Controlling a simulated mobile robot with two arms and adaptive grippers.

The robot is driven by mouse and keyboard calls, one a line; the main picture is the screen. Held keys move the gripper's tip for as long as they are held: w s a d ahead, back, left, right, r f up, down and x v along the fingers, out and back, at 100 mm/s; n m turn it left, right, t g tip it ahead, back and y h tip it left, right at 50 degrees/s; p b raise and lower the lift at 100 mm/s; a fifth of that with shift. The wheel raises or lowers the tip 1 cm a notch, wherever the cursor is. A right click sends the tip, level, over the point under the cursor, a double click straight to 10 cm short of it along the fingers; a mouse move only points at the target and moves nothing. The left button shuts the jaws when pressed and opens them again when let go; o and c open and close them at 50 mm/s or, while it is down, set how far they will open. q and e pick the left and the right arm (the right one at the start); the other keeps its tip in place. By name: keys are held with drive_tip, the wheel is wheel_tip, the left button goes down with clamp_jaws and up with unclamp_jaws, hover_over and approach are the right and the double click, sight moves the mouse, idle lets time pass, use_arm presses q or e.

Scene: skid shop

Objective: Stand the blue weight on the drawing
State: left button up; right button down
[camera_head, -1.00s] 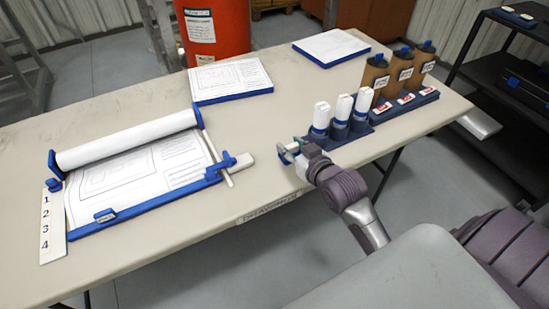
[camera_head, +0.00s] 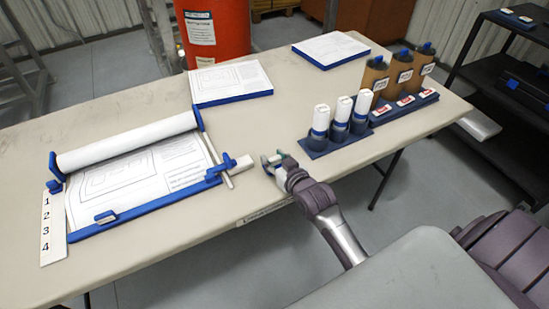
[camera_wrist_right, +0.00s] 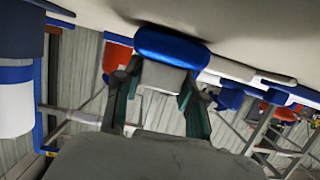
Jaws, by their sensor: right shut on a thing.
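The drawing (camera_head: 130,177) lies partly unrolled on a blue-edged board at the left of the table, with a white paper roll across its far side. My right gripper (camera_head: 272,163) is over the table's front part, right of the board. It is shut on the blue weight, which is small and mostly hidden in the head view. In the right wrist view the weight (camera_wrist_right: 172,47) shows a blue part and a pale grey part between the two fingers (camera_wrist_right: 158,95), close to the tabletop. I cannot tell whether it touches the table. My left gripper is not in view.
A blue slider with a pale bar (camera_head: 229,167) sits at the board's right edge, and a small labelled blue piece (camera_head: 105,217) at its front edge. White bottles (camera_head: 340,118) stand in a rack to the right. Paper stacks (camera_head: 229,78) lie behind. Tabletop between them is clear.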

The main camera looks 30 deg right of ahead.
drive_tip(key=c, duration=0.7)
unclamp_jaws()
drive_tip(key=shift+f, duration=0.1)
